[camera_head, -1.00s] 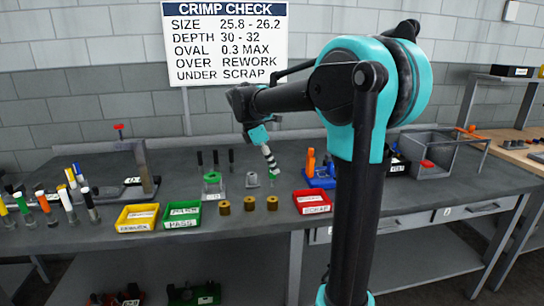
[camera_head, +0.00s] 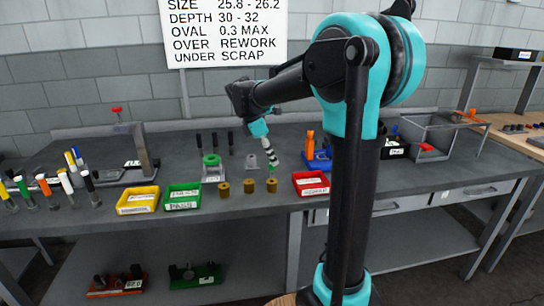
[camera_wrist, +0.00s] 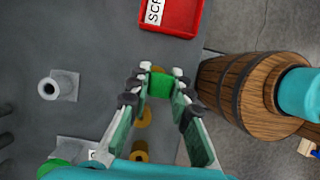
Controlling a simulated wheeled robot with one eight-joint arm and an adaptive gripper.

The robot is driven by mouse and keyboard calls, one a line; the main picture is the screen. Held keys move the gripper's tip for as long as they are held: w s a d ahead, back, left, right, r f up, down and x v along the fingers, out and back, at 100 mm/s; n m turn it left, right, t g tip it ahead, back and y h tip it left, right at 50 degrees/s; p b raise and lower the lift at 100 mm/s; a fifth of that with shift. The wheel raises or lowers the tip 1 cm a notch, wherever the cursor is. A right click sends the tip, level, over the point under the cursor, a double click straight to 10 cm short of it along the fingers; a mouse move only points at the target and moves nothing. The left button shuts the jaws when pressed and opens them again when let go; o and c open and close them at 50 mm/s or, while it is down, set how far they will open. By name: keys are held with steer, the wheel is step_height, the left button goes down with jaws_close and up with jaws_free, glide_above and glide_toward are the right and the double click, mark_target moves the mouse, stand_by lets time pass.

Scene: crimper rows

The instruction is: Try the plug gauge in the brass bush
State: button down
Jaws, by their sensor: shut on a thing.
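My gripper (camera_wrist: 160,75) is shut on the green plug gauge (camera_wrist: 161,86), which shows between the fingertips in the wrist view. In the head view the gripper (camera_head: 271,157) is above the bench at the right end of the row of brass bushes. Three brass bushes stand there: left (camera_head: 223,189), middle (camera_head: 249,186) and right (camera_head: 271,185). The gauge looks near the right bush, but I cannot tell whether it touches it. In the wrist view two brass bushes show below the gauge, one (camera_wrist: 144,118) partly behind a finger and one (camera_wrist: 140,151) lower down.
A red scrap tray (camera_head: 310,192) is right of the bushes; green pass (camera_head: 182,206) and yellow rework (camera_head: 138,209) trays are left. Behind are a grey block (camera_head: 253,161) and a green ring on a stand (camera_head: 212,160). A wooden barrel (camera_wrist: 232,90) stands by the bench.

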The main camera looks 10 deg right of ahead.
mark_target(274, 169)
steer(key=shift+f, duration=1.85)
stand_by(1.7)
steer(key=shift+r, duration=0.15)
stand_by(0.7)
steer(key=shift+r, duration=3.5)
